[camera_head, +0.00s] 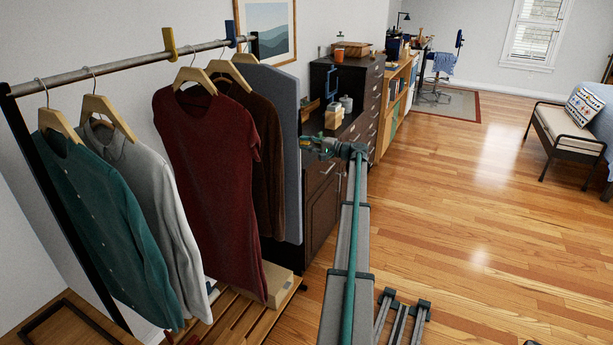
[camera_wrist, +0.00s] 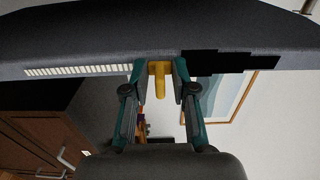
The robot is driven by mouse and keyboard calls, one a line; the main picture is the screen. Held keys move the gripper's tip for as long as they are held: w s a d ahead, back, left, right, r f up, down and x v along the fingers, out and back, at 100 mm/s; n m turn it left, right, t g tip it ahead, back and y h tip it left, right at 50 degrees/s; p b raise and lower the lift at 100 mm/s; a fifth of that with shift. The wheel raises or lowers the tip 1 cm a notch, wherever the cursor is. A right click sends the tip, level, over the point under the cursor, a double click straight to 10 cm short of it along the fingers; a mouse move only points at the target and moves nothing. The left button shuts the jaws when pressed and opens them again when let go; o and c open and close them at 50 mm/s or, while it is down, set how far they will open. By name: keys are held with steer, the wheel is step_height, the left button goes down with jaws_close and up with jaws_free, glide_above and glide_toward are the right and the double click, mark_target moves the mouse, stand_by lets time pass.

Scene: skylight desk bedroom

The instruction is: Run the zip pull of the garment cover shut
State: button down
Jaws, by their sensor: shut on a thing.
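The grey garment cover (camera_head: 284,140) hangs at the far end of the clothes rail in the head view. It spans the top of the wrist view as a dark grey panel (camera_wrist: 100,45). The yellow zip pull (camera_wrist: 158,80) stands out from it between the fingertips. A row of pale zip teeth (camera_wrist: 85,71) runs left of the pull; a jagged black gap (camera_wrist: 215,62) lies to its right. My gripper (camera_wrist: 159,76) is shut on the pull.
The clothes rail (camera_head: 130,69) carries several garments, including a dark red dress (camera_head: 212,170), left of the cover. A dark cabinet (camera_head: 322,205) with small items on top stands close behind my gripper. The wooden floor (camera_head: 480,220) to the right is open.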

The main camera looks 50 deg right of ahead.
mark_target(299, 110)
steer(key=shift+r+p, duration=0.35)
steer(key=shift+r, duration=1.5)
steer(key=shift+r+p, duration=0.45)
steer(key=shift+r, duration=2.6)
steer(key=shift+r+p, duration=0.4)
steer(key=shift+r, duration=1.45)
steer(key=c, duration=1)
jaws_free()
steer(key=shift+c, duration=0.2)
steer(key=shift+f, duration=0.1)
